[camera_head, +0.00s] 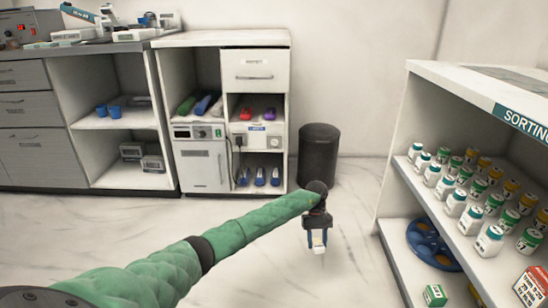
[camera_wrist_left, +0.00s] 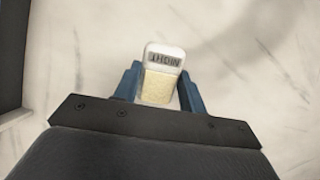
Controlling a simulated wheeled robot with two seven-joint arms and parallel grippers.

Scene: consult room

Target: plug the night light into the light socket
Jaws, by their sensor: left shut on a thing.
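The night light (camera_wrist_left: 162,72) is a small white block with a dark lettered label and a cream panel. My left gripper (camera_wrist_left: 160,86) is shut on it, one blue finger on each side. In the head view the left gripper (camera_head: 317,238) points down over open floor, with the night light (camera_head: 319,249) small and pale between its fingers. A white socket panel (camera_head: 264,139) with a blue label is in the middle bay of the white cabinet, well behind and left of the gripper. The label is too small to read, and I cannot tell which outlet is the light socket. My right gripper is out of view.
A dark cord (camera_head: 236,158) hangs at the panel's left. Red and purple items sit above the panel, blue ones below. A black bin (camera_head: 318,155) stands right of the cabinet. A shelf unit (camera_head: 392,165) with several bottles is at the right. The floor between is clear.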

